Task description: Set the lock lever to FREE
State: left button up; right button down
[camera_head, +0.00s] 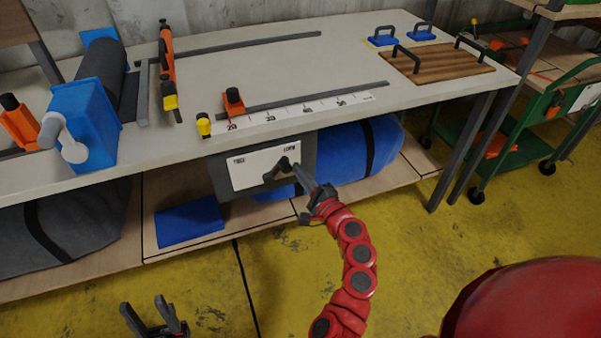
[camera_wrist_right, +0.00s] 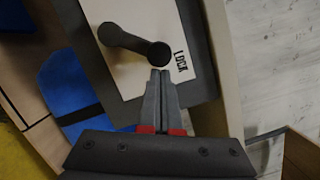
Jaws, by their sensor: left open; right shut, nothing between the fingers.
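The lock lever (camera_head: 275,170) is black with a rounded knob, on a white label plate (camera_head: 250,168) in a grey panel under the table's front edge. "FREE" is at the plate's left and "LOCK" at its right. The lever leans up and right, its knob towards LOCK. In the right wrist view the lever (camera_wrist_right: 132,42) has its knob beside the word LOCK. My right gripper (camera_head: 297,169) is shut and empty, its fingertips (camera_wrist_right: 160,74) right by the knob; I cannot tell if they touch. My left gripper (camera_head: 156,303) is open and empty, low over the floor.
The table (camera_head: 270,55) carries a blue roller stand (camera_head: 83,120), orange clamps, a ruler strip and a wooden board with handles (camera_head: 440,62). Blue rolls (camera_head: 345,160) lie on the shelf beside the panel. A green cart (camera_head: 510,150) stands at right. The yellow floor in front is open.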

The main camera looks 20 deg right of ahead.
aim_at(282, 166)
jog(key=shift+a+r+n, duration=0.15)
jog(key=shift+r+n, duration=0.1)
jog(key=shift+n, duration=0.15)
jog(key=shift+a+r+n+g+p, duration=0.25)
jog(key=shift+a+r+n+p, duration=0.15)
jog(key=shift+n, duration=0.25)
jog(key=shift+a+r+n+g+p, duration=0.3)
jog(key=shift+r+n, duration=0.2)
jog(key=shift+n, duration=0.15)
jog(key=a+r+n+p, duration=0.1)
jog(key=n, duration=0.1)
jog(key=a+r+n+g+p, duration=0.1)
jog(key=a+n, duration=0.1)
jog(key=shift+s+a+f+n+g+h+p, duration=0.15)
jog(key=shift+a+n+h+p, duration=0.2)
jog(key=shift+a+n+p, duration=0.75)
jog(key=shift+w+a+n+g+h+p, duration=0.15)
jog(key=shift+a+n+h+p, duration=0.25)
jog(key=shift+a+n+p, duration=0.65)
jog(key=shift+s+a+f+n+g+h+p, duration=0.15)
jog(key=shift+a+n+h+p, duration=0.35)
jog(key=shift+n+p, duration=1.05)
jog(key=shift+a, duration=0.15)
